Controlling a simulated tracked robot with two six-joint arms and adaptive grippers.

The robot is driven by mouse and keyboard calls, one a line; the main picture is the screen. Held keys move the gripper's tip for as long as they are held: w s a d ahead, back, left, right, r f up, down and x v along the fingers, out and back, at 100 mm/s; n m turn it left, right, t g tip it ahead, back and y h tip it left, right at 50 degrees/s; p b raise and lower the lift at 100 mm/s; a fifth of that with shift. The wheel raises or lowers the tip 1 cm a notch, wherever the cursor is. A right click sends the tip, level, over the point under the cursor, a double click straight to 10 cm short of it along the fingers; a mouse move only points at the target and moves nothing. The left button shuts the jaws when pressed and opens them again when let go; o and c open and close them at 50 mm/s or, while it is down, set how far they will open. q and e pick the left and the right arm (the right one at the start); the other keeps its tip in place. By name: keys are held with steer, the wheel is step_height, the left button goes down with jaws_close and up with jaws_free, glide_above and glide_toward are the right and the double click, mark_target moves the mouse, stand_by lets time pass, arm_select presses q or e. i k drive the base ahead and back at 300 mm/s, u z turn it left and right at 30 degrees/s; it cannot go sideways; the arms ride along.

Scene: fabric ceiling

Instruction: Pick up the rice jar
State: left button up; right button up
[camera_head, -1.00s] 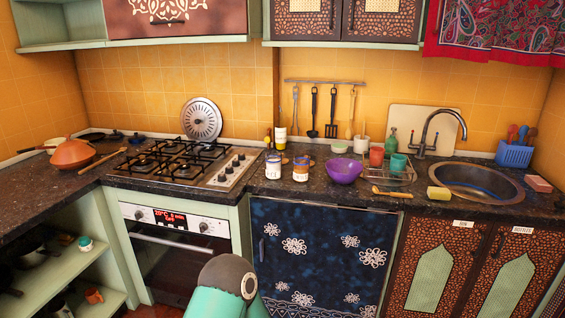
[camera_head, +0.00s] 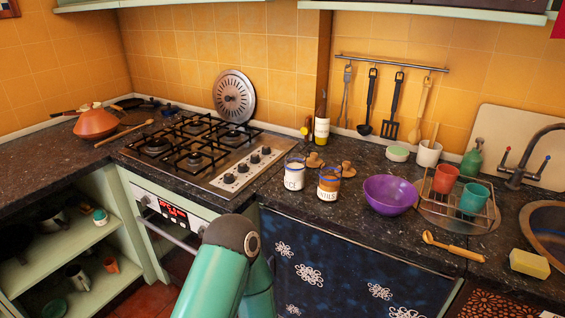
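The rice jar (camera_head: 294,174) is a small glass jar with pale contents and a white label, of which I can read the end, "ICE". It stands upright on the dark counter (camera_head: 330,222), just right of the stove. A second jar (camera_head: 328,186), with brown contents and a label ending in "ILS", stands close to its right. Both jars look open at the top. A teal link of one of my arms shows at the bottom centre, in front of the counter. Neither of my grippers is in view.
A gas stove (camera_head: 205,152) is left of the jars. Wooden lid-like pieces (camera_head: 347,169) lie behind them. A purple bowl (camera_head: 390,195) and a rack with cups (camera_head: 445,180) stand to the right. A bottle (camera_head: 321,122) stands behind. The counter's front edge is near the jars.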

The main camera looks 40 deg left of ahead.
mark_target(295, 164)
steer(key=u, duration=0.15)
steer(key=i, duration=0.95)
steer(key=u, duration=0.15)
